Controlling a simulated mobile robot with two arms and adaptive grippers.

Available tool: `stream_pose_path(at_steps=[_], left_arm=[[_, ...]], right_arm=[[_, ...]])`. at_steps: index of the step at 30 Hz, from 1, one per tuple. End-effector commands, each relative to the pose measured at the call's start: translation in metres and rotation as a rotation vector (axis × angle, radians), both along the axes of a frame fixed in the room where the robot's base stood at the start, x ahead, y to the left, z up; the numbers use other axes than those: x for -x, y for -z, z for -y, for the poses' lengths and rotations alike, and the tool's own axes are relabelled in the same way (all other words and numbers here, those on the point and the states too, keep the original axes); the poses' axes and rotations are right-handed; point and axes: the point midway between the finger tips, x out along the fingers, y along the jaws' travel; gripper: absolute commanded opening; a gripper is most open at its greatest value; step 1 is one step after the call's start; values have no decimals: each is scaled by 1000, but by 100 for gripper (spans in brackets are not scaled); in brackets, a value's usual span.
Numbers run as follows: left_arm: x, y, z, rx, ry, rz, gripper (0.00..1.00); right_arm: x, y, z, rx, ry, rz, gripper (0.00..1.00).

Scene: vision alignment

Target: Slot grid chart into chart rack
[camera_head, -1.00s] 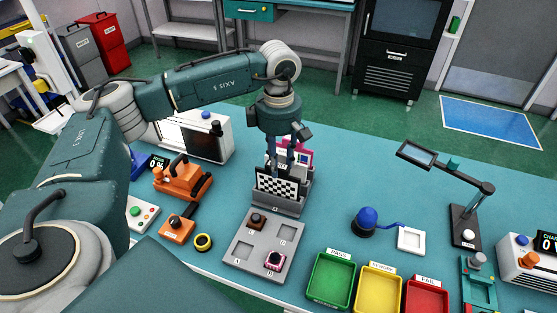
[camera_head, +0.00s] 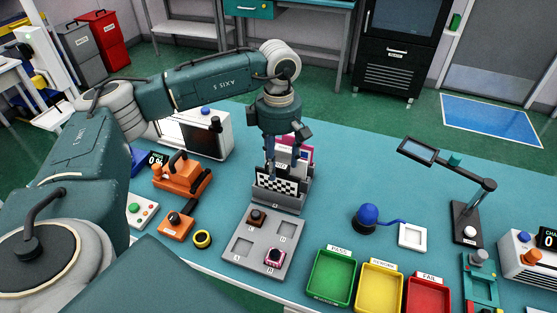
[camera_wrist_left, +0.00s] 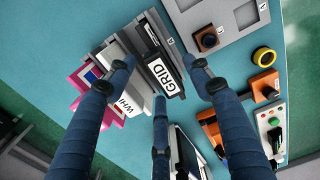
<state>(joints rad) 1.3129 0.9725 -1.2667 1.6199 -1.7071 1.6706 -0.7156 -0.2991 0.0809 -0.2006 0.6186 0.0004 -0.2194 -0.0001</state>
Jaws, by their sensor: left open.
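The grid chart (camera_head: 277,184), a black-and-white checkerboard card with a dark frame, stands upright in the front of the grey chart rack (camera_head: 288,206). Its lower edge is hidden by the rack's front wall. In the left wrist view its top edge bears a GRID label (camera_wrist_left: 164,76). My left gripper (camera_head: 283,166) is open just above the chart, pointing down. In the wrist view its fingers (camera_wrist_left: 161,84) are spread around the label; whether any touches the chart cannot be told. My right gripper is not in view.
Pink and white charts (camera_head: 291,153) stand behind in the rack. In front lies a grey plate (camera_head: 262,240) with small camera-like blocks. An orange device (camera_head: 182,178) is at left, a blue dome (camera_head: 367,216) at right. Green, yellow and red trays (camera_head: 331,278) line the front edge.

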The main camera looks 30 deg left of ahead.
Motion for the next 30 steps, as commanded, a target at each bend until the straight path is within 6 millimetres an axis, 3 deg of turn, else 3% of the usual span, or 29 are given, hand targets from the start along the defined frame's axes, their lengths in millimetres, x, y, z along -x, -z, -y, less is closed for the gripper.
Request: stream_pose_path(at_steps=[18,30], left_arm=[[-2,-107,0,1,0,3,52],[-1,-119,0,1,0,1,52]], right_arm=[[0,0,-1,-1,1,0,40],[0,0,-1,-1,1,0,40]])
